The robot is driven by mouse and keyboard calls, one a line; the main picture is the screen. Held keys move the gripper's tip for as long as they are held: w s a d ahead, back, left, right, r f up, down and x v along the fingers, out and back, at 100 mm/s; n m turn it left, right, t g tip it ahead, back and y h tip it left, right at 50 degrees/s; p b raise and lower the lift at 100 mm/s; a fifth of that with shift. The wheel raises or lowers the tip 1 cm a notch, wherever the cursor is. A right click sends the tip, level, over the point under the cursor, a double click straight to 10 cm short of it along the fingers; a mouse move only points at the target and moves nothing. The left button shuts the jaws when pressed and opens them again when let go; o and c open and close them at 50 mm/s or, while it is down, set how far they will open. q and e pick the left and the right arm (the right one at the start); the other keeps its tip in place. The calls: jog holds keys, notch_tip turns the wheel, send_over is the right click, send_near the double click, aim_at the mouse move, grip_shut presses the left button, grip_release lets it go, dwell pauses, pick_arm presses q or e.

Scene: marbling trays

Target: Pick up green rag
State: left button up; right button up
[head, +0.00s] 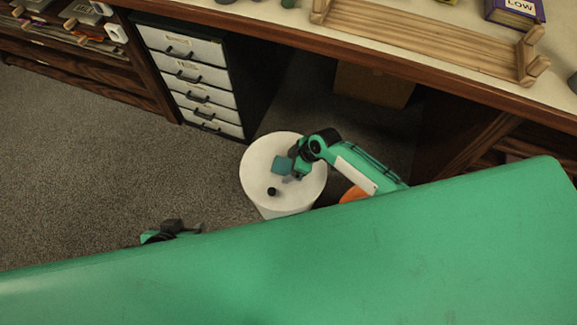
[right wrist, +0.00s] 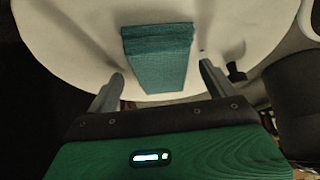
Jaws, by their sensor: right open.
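The green rag (head: 282,166) is a folded teal-green block of cloth on top of a round white stand (head: 261,155). It also shows in the right wrist view (right wrist: 160,55), in front of my right gripper. My right gripper (head: 292,172) is beside the rag in the head view. In the right wrist view its two fingers (right wrist: 162,82) are spread apart, with the rag's near end between or just beyond the tips; I cannot tell if they touch it. My left gripper (head: 180,229) is low at the left, partly hidden behind my green body, and its jaw state is unclear.
A small black object (head: 271,191) sits on the white stand near its front. A drawer cabinet (head: 196,75) stands behind to the left. A long counter (head: 420,60) with a wooden rack (head: 430,38) runs along the back. Carpet at the left is clear.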

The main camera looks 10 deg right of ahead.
jog(key=shift+f, duration=0.25)
dwell(0.3)
jog(key=c, duration=0.8)
